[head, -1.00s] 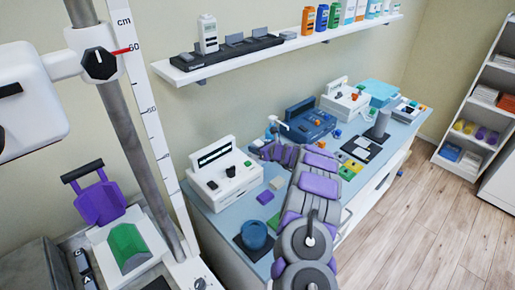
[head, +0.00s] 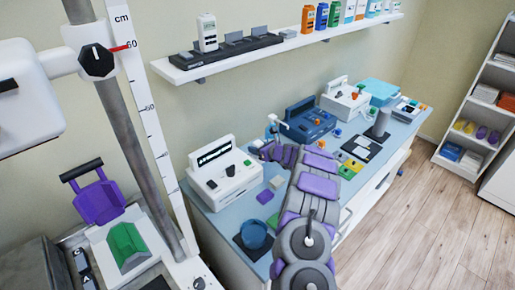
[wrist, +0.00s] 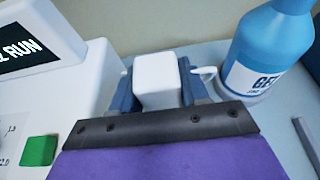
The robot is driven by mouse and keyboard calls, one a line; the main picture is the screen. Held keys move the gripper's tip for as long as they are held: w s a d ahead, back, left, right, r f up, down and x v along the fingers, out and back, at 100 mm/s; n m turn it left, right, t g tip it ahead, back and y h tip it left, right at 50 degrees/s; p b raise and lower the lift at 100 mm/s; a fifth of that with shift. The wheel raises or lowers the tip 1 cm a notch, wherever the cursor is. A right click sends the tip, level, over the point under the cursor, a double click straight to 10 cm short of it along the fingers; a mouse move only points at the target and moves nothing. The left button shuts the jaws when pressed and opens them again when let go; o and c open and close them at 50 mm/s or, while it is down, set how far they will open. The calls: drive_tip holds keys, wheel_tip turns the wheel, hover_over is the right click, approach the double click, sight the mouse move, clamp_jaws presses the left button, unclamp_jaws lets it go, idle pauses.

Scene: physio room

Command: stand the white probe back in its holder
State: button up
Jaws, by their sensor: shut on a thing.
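The white probe shows in the wrist view as a white rounded block (wrist: 157,80). My gripper (wrist: 158,98) is shut on it, with a blue finger at each side. Its lower part is hidden behind the dark wrist plate. In the head view my gripper (head: 262,148) is over the counter, right of the white console, and the probe cannot be made out clearly there.
A white console (head: 225,172) is left of my gripper; its screen (wrist: 35,42) is close in the wrist view. A blue gel bottle (wrist: 268,48) stands close on the right. A blue device (head: 308,122) is farther back.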

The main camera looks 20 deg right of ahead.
idle(0.3)
drive_tip(key=o, duration=1.2)
drive_tip(key=shift+o, duration=0.2)
drive_tip(key=shift+s+d+r, duration=0.25)
drive_tip(key=shift+s+d, duration=0.05)
drive_tip(key=shift+s, duration=0.2)
drive_tip(key=p+v, duration=0.3)
drive_tip(key=v, duration=1.3)
drive_tip(key=shift+s, duration=0.1)
